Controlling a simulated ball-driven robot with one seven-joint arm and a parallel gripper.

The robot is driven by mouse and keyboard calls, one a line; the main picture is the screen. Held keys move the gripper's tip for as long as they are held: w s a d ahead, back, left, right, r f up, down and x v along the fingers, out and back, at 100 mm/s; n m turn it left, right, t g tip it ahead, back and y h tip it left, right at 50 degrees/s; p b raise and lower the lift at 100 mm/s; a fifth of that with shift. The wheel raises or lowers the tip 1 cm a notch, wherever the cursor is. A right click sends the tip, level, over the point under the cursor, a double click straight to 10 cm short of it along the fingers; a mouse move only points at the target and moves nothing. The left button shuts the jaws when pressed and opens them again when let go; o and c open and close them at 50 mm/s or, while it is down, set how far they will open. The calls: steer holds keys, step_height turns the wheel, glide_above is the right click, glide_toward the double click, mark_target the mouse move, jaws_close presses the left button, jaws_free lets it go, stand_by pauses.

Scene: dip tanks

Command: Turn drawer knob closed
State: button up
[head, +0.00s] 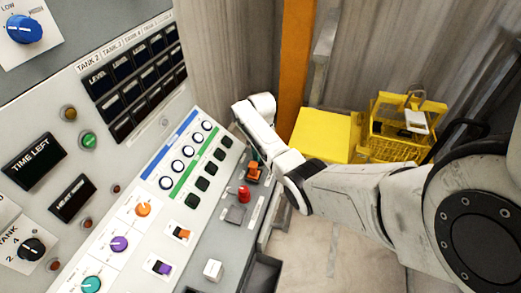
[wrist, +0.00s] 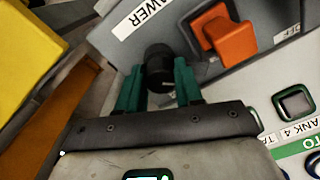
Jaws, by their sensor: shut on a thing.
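The drawer knob (wrist: 158,62) is a small black round knob on the grey panel, beside a white label whose visible letters read "AWER". My gripper (wrist: 158,74) has its two green fingers on either side of the knob, shut on it. In the head view my gripper (head: 254,156) is at the far right end of the sloped panel, mostly covered by my white wrist. The knob is hidden there.
An orange switch (wrist: 232,38) sits close beside the knob; it also shows in the head view (head: 254,171). A red button (head: 244,193) is nearer.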

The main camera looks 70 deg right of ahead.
steer(key=m+p, duration=0.1)
steer(key=m, duration=0.4)
steer(key=shift+m, duration=0.3)
steer(key=shift+w+m, duration=0.1)
steer(key=shift+m, duration=2)
steer(key=o, duration=1)
steer(key=shift+o, duration=0.2)
steer(key=shift+r, duration=0.1)
step_height(320, 180, up, 11)
steer(key=shift+f, duration=0.2)
